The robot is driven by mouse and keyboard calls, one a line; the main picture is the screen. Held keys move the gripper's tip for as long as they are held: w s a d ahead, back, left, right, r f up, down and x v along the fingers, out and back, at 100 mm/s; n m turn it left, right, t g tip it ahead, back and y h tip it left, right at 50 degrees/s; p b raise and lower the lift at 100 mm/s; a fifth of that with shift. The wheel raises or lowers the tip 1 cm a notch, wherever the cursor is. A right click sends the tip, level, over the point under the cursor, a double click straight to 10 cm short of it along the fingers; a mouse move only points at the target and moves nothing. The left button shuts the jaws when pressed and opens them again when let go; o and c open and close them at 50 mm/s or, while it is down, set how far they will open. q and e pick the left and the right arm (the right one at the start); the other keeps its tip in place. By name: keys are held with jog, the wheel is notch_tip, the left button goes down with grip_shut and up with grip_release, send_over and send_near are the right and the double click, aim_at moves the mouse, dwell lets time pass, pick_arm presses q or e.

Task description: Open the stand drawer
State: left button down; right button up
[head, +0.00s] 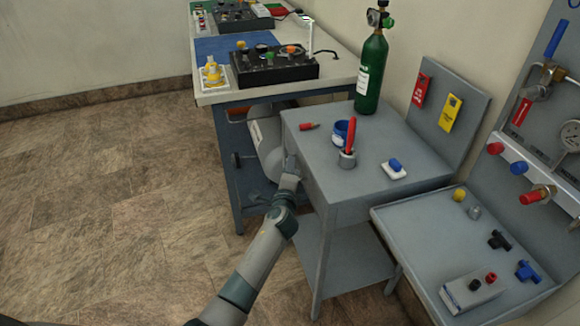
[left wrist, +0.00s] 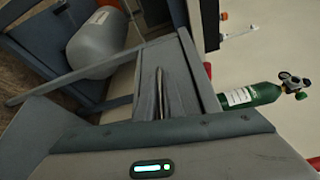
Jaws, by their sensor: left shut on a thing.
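The grey stand (head: 345,193) is a small metal table with a lower shelf, right of the picture's middle in the head view. Its drawer is on the side facing my left arm; the front panel (left wrist: 206,82) shows in the left wrist view. I see no clear gap at the drawer in either view. My left gripper (head: 290,166) is against that side, just below the top, and is shut on the drawer handle. The handle itself is mostly hidden by the fingers (left wrist: 163,95). My right gripper is not in view.
The floor at left (head: 110,200) is clear.

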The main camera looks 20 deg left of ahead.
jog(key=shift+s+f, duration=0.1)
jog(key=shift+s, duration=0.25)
pick_arm(q)
jog(key=shift+s+a, duration=0.1)
